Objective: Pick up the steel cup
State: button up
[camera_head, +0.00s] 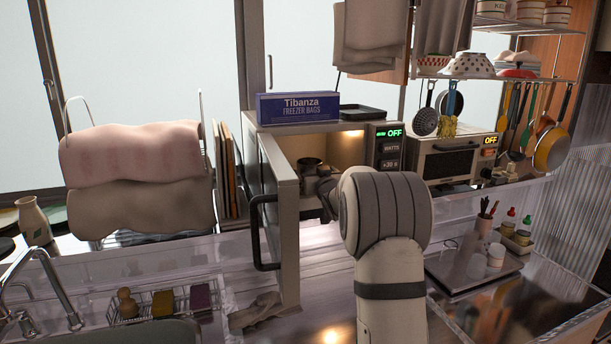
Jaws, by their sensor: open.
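The steel cup (309,164) stands inside the open, lit microwave (347,148), toward the left of its cavity. It looks upright, a small dark metal cup. My arm reaches into the microwave opening from the front. My gripper (325,182) is open at the cup's lower right, close to it. The arm's thick wrist hides much of the gripper and the right of the cavity. I cannot tell whether the fingers touch the cup or are around it.
The microwave door (284,215) stands open toward me, left of my arm, with a dark handle (256,232). A blue freezer bag box (298,107) lies on top. A tray (465,283) with cups is at right. A sponge rack (140,305) is at left.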

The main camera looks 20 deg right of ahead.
jog(key=w, duration=0.1)
jog(key=w+p, duration=0.1)
jog(key=w, duration=0.1)
jog(key=shift+w+a+r, duration=0.1)
jog(key=shift+w+a, duration=0.15)
jog(key=shift+w, duration=0.55)
jog(key=shift+c, duration=0.4)
jog(key=c, duration=1.1)
